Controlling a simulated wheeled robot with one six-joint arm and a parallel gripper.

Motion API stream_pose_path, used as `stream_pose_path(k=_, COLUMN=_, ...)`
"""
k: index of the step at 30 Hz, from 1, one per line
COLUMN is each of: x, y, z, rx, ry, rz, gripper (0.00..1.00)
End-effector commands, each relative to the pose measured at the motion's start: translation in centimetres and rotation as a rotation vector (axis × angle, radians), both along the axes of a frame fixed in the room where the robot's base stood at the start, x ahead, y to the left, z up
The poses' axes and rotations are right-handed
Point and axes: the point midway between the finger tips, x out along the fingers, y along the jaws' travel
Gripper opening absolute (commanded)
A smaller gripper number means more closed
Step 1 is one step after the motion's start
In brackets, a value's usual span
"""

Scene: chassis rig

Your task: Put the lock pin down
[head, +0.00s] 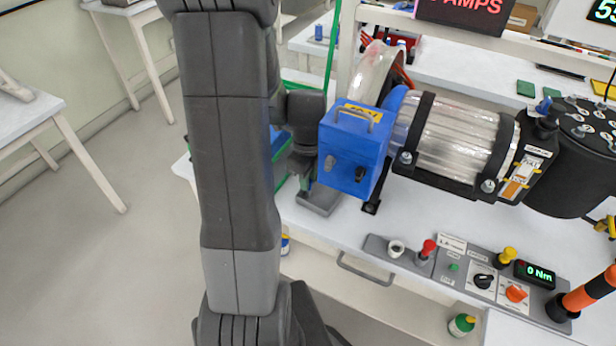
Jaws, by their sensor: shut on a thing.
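My gripper (303,163) is left of the blue box (354,150) with the handle, partly hidden behind my own arm. It points down above a small grey block (320,201) on the white bench. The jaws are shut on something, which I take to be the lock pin. The pin itself cannot be made out, hidden by the fingers, my arm and the box. I cannot tell whether it touches the grey block.
The blue box adjoins a clear-cased motor (455,140) close on the gripper's right. A grey control panel (405,262) with red and yellow knobs lies along the front bench edge. The white bench (345,222) is bare between block and panel.

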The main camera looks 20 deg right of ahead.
Motion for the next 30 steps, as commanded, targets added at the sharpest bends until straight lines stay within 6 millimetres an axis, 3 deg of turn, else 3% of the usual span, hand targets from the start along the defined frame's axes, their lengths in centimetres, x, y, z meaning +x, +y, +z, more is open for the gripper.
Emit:
stream_pose_path(k=5, x=0.0, y=0.0, z=-0.4, rx=0.000, ry=0.000, rz=0.000, gripper=0.00)
stream_pose_path(k=6, x=0.0, y=0.0, z=-0.3, rx=0.000, ry=0.000, rz=0.000, gripper=0.24)
stream_pose_path(k=9, x=0.0, y=0.0, z=-0.3, rx=0.000, ry=0.000, rz=0.000, gripper=0.42)
stream_pose_path(k=21, x=0.1, y=0.0, z=0.5, rx=-0.001, ry=-0.002, rz=0.000, gripper=0.42)
stream_pose_path(k=26, x=0.1, y=-0.1, z=3.1, rx=-0.002, ry=-0.005, rz=0.000, gripper=0.42)
stream_pose_path(k=30, x=0.1, y=-0.1, z=6.3, rx=-0.003, ry=-0.006, rz=0.000, gripper=0.42)
